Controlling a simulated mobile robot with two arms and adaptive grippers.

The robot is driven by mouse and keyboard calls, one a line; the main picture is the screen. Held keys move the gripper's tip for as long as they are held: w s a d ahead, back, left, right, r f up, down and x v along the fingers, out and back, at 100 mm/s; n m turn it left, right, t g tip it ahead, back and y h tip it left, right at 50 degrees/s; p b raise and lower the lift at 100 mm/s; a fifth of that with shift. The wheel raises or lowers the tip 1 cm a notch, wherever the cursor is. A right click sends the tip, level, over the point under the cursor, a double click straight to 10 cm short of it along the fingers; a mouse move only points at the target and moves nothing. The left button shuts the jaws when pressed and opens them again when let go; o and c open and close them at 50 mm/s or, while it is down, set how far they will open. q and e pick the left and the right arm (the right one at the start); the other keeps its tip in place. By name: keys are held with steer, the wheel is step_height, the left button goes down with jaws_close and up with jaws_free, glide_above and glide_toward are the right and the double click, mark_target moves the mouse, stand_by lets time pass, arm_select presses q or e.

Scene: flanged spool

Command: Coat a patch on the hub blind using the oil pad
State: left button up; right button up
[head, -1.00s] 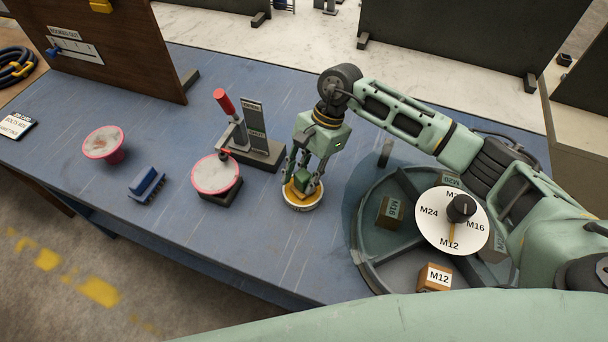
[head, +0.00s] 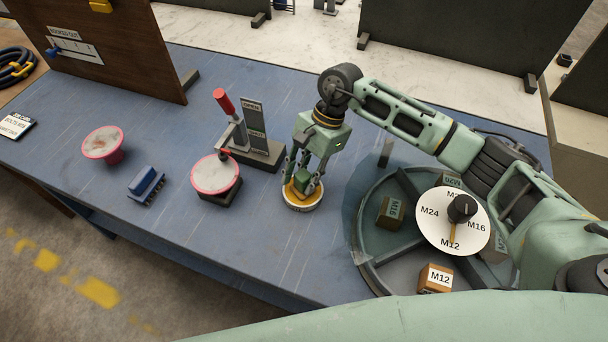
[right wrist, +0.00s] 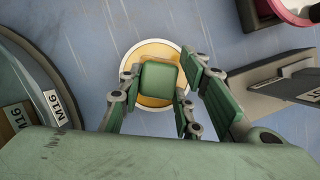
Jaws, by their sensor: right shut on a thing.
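My right gripper (head: 303,180) points down over a round, white-rimmed dish (head: 300,206) with a yellow inside. It is shut on the green block of the oil pad (right wrist: 158,82), which is in or just above the dish; I cannot tell whether it touches. A pink-rimmed flanged spool (head: 215,175) with a pale, blotchy top sits on a dark block under the red-handled clamp, left of the gripper. A similar pink-rimmed spool (head: 103,143) stands further left. I cannot tell from the pictures which is the hub blind. My left gripper is not in view.
The red-handled clamp (head: 226,103) and a grey labelled upright (head: 254,125) stand behind the near spool. A blue brush (head: 145,184) lies left of it. A round divided tray with a dial (head: 437,222) is at right. The blue table front is clear.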

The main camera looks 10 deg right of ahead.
mark_target(297, 177)
steer(key=shift+s+f, duration=0.15)
steer(key=shift+f, duration=0.1)
steer(key=shift+r+p, duration=0.45)
steer(key=shift+r, duration=0.75)
steer(key=shift+r+p, duration=0.65)
steer(key=shift+r, duration=1.8)
steer(key=shift+w, duration=0.2)
